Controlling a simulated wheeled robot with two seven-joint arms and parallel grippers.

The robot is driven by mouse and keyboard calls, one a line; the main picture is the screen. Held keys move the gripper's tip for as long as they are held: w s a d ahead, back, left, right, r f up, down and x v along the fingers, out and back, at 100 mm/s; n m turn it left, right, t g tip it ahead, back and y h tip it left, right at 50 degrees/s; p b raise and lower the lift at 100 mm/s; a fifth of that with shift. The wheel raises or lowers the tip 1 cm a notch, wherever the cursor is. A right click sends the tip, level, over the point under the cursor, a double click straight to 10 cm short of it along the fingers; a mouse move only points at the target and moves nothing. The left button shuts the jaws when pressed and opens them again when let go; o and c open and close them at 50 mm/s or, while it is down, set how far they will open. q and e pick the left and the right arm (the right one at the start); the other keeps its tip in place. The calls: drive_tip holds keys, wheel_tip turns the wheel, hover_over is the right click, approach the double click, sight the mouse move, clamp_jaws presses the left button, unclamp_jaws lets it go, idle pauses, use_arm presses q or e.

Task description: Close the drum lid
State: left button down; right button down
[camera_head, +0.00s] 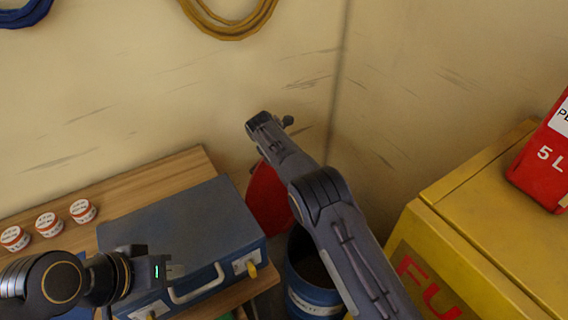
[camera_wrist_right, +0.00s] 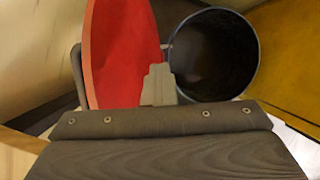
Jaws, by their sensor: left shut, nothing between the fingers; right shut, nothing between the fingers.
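The blue drum (camera_head: 306,299) stands on the floor between the bench and the yellow cabinet, partly hidden by my right arm. Its red lid (camera_head: 266,202) stands up steeply at the drum's back left, so the drum is open. In the right wrist view the lid (camera_wrist_right: 122,55) is at the left and the drum's dark inside (camera_wrist_right: 214,58) at the right. My right gripper (camera_wrist_right: 158,82) is shut and empty, its tips appearing between lid and drum mouth; I cannot tell if they touch the lid. My left gripper (camera_head: 178,271) is shut and empty over the blue toolbox.
The blue toolbox (camera_head: 185,232) lies on the wooden bench (camera_head: 165,170), with several small white-and-red tins (camera_head: 47,224) to its left. The yellow cabinet (camera_head: 495,230) stands right of the drum, carrying a red can (camera_head: 545,165). Walls close off the back.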

idle(0.5)
drive_tip(key=c, duration=1.5)
unclamp_jaws()
drive_tip(key=shift+o, duration=0.2)
drive_tip(key=b+v, duration=0.1)
drive_tip(key=v, duration=0.6)
drive_tip(key=shift+r+b, duration=0.3)
drive_tip(key=shift+r, duration=0.1)
drive_tip(key=shift+s+a, duration=0.1)
